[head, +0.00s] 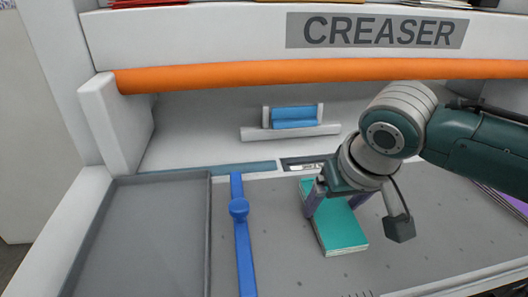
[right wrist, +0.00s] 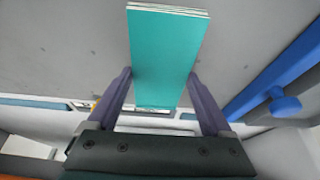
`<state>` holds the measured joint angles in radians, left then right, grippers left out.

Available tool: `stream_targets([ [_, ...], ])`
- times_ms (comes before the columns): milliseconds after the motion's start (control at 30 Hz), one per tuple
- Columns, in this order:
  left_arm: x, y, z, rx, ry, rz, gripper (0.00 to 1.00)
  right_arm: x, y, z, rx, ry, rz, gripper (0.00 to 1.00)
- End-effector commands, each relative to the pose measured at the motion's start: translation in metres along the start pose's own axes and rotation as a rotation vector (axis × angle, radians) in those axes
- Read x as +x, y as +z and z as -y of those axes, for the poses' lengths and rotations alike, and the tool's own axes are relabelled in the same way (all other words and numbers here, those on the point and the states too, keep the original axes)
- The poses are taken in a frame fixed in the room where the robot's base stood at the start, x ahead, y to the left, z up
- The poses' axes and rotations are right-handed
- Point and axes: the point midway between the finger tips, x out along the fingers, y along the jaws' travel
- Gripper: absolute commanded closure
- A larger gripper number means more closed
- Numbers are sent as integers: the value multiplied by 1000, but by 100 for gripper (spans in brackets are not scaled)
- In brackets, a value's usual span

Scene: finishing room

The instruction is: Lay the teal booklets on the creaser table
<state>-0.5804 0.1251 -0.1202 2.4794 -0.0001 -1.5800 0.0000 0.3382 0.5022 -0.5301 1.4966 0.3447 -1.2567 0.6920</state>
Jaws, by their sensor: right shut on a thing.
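A teal booklet stack (head: 342,233) is at the middle right of the grey creaser table (head: 275,235). Pale page edges show along its near and left sides. My right gripper (head: 332,208) is shut on it, with one purple finger at each long side. In the right wrist view the teal stack (right wrist: 165,55) sits between the fingertips (right wrist: 159,76), its layered edge at the top. I cannot tell whether it touches the table or is just above it. My left gripper is not in view.
A blue bar with a round knob (head: 238,208) runs front to back left of the booklets. A grey, empty tray-like panel (head: 140,240) lies further left. An orange roller (head: 300,73) crosses under the CREASER sign. A purple item (head: 514,203) shows at the right edge.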

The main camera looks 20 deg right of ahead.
Motion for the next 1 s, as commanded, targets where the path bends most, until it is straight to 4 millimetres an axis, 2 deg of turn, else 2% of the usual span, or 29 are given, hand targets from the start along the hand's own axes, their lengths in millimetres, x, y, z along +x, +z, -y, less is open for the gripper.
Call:
stream_targets([
  [233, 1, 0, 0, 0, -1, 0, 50, 3, 1, 0, 1, -1, 0, 78],
  [267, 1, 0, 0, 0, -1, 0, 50, 2, 1, 0, 0, -1, 0, 12],
  [367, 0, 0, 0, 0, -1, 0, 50, 2, 1, 0, 0, -1, 0, 1],
  [600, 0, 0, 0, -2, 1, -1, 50, 1, 0, 0, 0, 0, 0, 0],
  [733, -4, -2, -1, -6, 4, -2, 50, -8, -1, 0, 0, -1, 0, 0],
  [867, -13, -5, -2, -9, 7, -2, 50, -31, -2, 0, -1, -2, -2, 0],
  [1000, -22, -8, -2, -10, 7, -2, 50, -63, -2, 0, -1, -3, -2, 0],
])
